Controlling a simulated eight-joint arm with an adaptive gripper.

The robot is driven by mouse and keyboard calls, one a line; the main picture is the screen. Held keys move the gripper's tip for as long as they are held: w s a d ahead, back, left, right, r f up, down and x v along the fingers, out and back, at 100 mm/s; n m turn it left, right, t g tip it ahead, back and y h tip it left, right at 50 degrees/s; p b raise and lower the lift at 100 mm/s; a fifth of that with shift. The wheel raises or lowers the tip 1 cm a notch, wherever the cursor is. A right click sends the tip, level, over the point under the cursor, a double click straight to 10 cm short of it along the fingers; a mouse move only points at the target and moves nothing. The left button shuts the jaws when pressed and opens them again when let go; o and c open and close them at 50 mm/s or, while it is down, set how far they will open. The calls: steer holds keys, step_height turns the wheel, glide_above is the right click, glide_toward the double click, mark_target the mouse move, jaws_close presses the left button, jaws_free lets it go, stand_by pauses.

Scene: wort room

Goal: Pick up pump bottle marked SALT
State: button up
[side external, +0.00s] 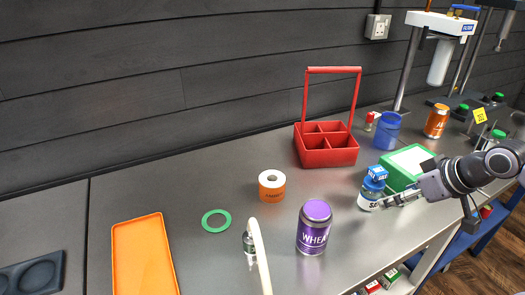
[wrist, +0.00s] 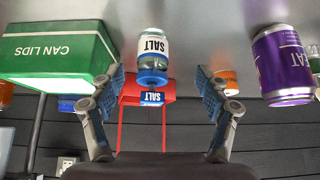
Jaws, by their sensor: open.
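The pump bottle marked SALT (side external: 368,195) stands upright on the counter, clear with a white label and blue cap; a blue SALT tag is on top. In the wrist view the bottle (wrist: 152,48) appears upside down, near the middle. My gripper (side external: 392,198) reaches in from the right, close beside the bottle. In the wrist view my gripper's (wrist: 158,82) two fingers are spread wide, one on each side of the bottle's cap, with gaps on both sides. Nothing is held.
A green CAN LIDS box (side external: 405,166) stands right behind the bottle, close to my gripper. A purple WHEAT can (side external: 314,228) stands front left. A red caddy (side external: 328,158), blue cup (side external: 387,130) and orange roll (side external: 272,186) stand farther off. An orange tray (side external: 143,258) lies left.

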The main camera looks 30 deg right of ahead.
step_height(320, 180, up, 10)
steer(key=f, duration=0.1)
steer(key=n+g+h, duration=0.4)
steer(key=n+g, duration=0.1)
steer(key=n, duration=1.8)
glide_above(372, 190)
steer(key=a, duration=0.2)
steer(key=f, duration=0.5)
steer(key=shift+s+d, duration=0.15)
steer(key=shift+d, duration=0.1)
steer(key=shift+x, duration=5.3)
steer(key=shift+s, duration=0.15)
jaws_close()
